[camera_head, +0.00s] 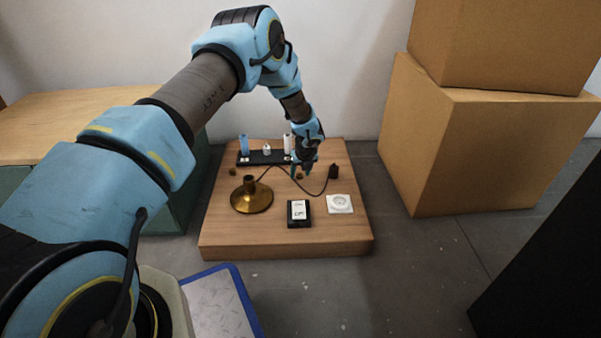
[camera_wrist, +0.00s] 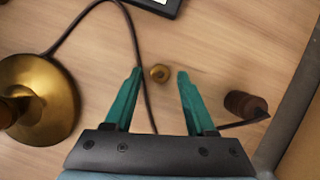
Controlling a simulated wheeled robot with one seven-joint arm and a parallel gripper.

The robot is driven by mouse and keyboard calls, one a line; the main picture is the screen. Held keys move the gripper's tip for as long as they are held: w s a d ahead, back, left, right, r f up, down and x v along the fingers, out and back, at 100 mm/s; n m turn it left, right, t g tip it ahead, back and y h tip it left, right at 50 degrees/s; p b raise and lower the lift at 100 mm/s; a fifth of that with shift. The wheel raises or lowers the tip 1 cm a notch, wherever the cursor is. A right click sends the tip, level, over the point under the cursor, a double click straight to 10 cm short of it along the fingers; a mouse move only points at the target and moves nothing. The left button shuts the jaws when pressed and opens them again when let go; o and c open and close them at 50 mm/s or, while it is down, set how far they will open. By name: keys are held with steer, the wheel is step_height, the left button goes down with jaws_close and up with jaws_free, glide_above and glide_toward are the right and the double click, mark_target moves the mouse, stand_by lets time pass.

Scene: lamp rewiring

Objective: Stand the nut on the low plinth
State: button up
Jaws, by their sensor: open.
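The nut (camera_wrist: 159,73) is a small brass ring with a dark centre on the wooden board. It lies between and just ahead of my gripper's fingertips (camera_wrist: 158,72), apart from both. My gripper (camera_head: 304,170) is open and low over the board's far right part in the head view; a small brown thing there may be the nut. A low black block (camera_head: 291,222) with a marked white face and a white square plate (camera_head: 340,204) with a round centre stand at the board's near side. I cannot tell which is the low plinth.
A brass lamp base (camera_head: 251,198) stands left, its dark cord running to a dark brown fitting (camera_head: 333,171), also right of my fingers in the wrist view (camera_wrist: 245,104). A black rack (camera_head: 264,158) with upright pieces stands behind. Cardboard boxes (camera_head: 470,140) stand right.

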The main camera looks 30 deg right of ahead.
steer(key=p+v, duration=0.5)
steer(key=v, duration=0.7)
steer(key=shift+w+r, duration=0.15)
steer(key=shift+r, duration=0.05)
steer(key=w+a+r+n+g+y, duration=0.1)
steer(key=a+r+n, duration=0.75)
steer(key=a, duration=0.45)
steer(key=w+a+r+n+g+y, duration=0.1)
steer(key=a+r+n, duration=0.75)
steer(key=a, duration=0.35)
steer(key=s+a+r+n, duration=0.4)
steer(key=s+a+n, duration=0.4)
steer(key=a+n, duration=0.1)
steer(key=s+a+r+n+g+h, duration=0.1)
steer(key=s+a+r+n, duration=0.2)
steer(key=s+a+n, duration=0.5)
steer(key=a+n, duration=0.1)
steer(key=n, duration=0.2)
steer(key=shift+a+r, duration=0.4)
steer(key=shift+s, duration=0.1)
